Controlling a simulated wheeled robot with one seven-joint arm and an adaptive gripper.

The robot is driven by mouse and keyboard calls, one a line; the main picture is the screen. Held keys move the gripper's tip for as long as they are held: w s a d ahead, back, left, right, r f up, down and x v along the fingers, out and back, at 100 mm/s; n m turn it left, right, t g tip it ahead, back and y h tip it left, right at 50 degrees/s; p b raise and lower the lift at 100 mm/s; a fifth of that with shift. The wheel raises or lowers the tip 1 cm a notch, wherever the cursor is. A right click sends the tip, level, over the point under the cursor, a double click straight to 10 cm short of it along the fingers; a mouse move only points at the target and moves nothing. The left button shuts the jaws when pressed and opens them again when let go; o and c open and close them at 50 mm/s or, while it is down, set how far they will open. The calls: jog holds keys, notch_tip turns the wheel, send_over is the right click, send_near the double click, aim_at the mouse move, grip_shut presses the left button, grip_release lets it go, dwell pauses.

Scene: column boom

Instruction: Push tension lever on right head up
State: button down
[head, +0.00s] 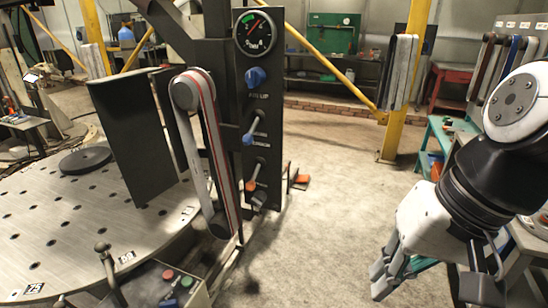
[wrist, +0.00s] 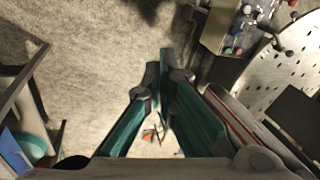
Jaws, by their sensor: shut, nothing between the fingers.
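A belt grinding head with a grey belt edged in red (head: 203,150) stands left of centre in the head view. Beside it is a dark control panel (head: 262,95) with a gauge, a blue knob (head: 256,77), a blue-tipped lever (head: 252,130) and an orange-tipped lever (head: 253,180). Both levers slant, coloured ends down and left; the small labels are hard to read. My gripper (head: 380,280) is at lower right, apart from the panel and lower than the levers. The wrist view shows its fingers (wrist: 162,75) together and empty, with the belt (wrist: 232,118) to their right.
A perforated round table (head: 60,225) fills the left, with a button box (head: 170,288) at its front. A yellow post (head: 408,80) and teal bench (head: 440,140) stand behind to the right.

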jog(key=w+a+f+m+g+y+b, duration=0.3)
jog(key=w+a+f+y+b, duration=0.25)
jog(key=w+a, duration=0.2)
jog(key=m+t+y+b, duration=0.7)
jog(key=m+y+b, duration=0.1)
jog(key=m+y, duration=0.1)
send_near(255, 176)
jog(key=f, duration=0.1)
jog(key=d+f, duration=0.1)
jog(key=f, duration=0.1)
jog(key=s+d+f, duration=0.1)
jog(key=f, duration=0.1)
jog(key=shift+d+f, duration=0.2)
jog(key=shift+d, duration=0.05)
jog(key=b+x, duration=0.1)
jog(key=x, duration=0.9)
jog(key=shift+w, duration=0.1)
jog(key=shift+r, duration=0.1)
jog(key=shift+s+a+r+m+p, duration=0.15)
jog(key=shift+s+m+p, duration=0.1)
jog(key=shift+m+p, duration=0.2)
